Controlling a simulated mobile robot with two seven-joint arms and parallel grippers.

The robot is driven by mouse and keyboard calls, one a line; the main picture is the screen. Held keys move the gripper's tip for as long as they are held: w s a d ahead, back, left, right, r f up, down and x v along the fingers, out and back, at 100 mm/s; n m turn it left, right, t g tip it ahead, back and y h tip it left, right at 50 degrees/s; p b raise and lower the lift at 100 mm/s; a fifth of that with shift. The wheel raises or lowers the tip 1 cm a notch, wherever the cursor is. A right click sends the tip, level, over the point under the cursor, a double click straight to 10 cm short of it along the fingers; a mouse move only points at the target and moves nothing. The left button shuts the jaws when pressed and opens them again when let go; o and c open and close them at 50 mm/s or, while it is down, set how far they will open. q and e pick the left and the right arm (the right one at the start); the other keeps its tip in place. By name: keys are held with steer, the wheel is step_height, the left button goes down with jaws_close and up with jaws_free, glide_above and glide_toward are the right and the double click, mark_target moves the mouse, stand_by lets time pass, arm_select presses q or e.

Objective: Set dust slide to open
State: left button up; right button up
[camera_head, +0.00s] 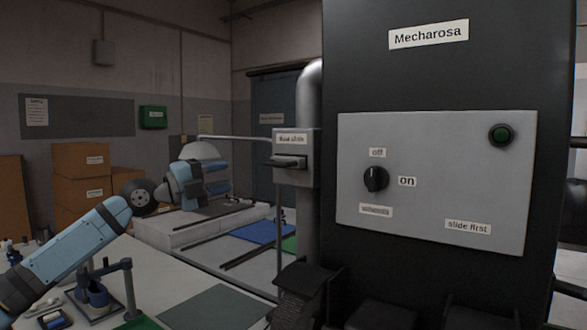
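The dust slide (290,162) is a grey box with a small label on top and a dark handle sticking out to the left. It sits on the pipe at the left side of the black machine. My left arm comes in from the left, and my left gripper (216,187) is left of the slide, apart from it. Its fingers are too small and dark to tell open from shut. My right gripper does not show.
A vertical duct (310,90) stands beside the slide. A bench (190,285) with small tools lies below left.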

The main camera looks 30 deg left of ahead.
mark_target(271, 165)
arm_select(q)
steer(key=p+x, duration=0.6)
steer(key=x, duration=0.6)
steer(key=shift+w+a+r+p, duration=0.1)
steer(key=shift+r+p, duration=0.05)
steer(key=shift+p, duration=0.2)
steer(key=shift+w+d, duration=0.35)
steer(key=shift+w, duration=0.25)
steer(key=shift+c, duration=0.5)
jaws_close()
